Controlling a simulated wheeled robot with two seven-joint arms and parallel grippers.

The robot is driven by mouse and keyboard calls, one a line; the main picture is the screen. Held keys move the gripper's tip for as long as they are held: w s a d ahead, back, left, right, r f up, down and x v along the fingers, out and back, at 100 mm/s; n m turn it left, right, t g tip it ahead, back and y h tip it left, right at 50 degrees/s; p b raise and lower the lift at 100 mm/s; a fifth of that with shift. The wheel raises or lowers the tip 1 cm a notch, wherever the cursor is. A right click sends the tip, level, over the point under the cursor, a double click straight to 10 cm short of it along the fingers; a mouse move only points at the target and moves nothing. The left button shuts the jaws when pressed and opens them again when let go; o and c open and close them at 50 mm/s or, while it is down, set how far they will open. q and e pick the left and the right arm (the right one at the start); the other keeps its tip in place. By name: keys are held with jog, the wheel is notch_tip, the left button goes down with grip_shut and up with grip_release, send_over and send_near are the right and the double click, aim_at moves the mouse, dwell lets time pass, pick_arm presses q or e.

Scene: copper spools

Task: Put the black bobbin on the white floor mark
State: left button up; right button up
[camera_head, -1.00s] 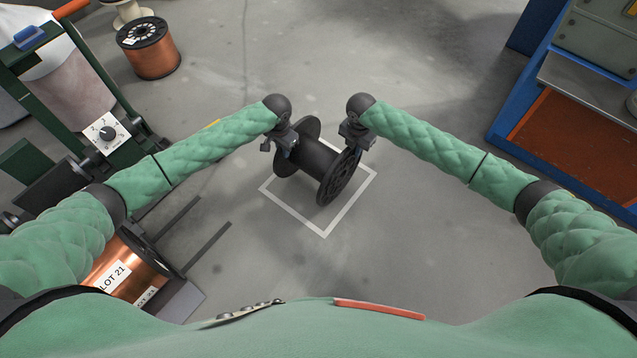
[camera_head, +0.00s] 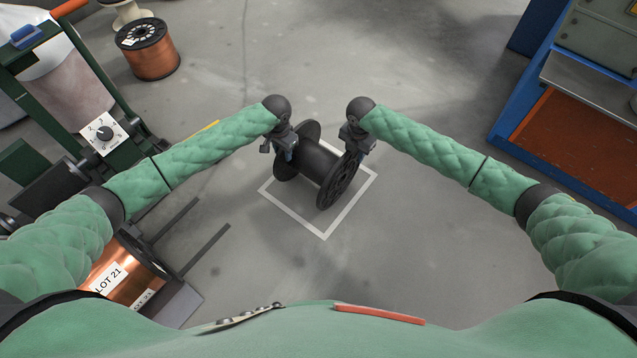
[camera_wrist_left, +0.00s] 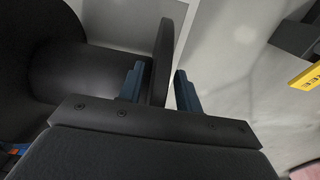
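The black bobbin (camera_head: 316,161) lies on its side, with its axle level, over the white floor mark (camera_head: 350,211). Its left flange hides the mark's far-left edge; I cannot tell whether it touches the floor everywhere. My left gripper (camera_head: 279,147) is at the left flange. In the left wrist view the flange rim (camera_wrist_left: 161,60) stands between the two blue fingers (camera_wrist_left: 160,90), with small gaps on both sides, so this gripper looks open around it. My right gripper (camera_head: 360,148) is at the top of the right flange; its fingers are too small and hidden to judge.
A copper spool (camera_head: 151,60) stands at the far left. A green machine (camera_head: 120,95) is at left, and a labelled copper spool (camera_head: 135,264) is at lower left beside dark forks (camera_head: 205,250). A blue bench (camera_head: 520,100) stands at right. Floor in front of the mark is clear.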

pick_arm(q)
notch_tip(320, 180, up, 11)
jog(key=shift+f, duration=0.15)
pick_arm(e)
notch_tip(320, 180, up, 12)
jog(key=shift+r, duration=0.1)
dwell(0.6)
dwell(0.4)
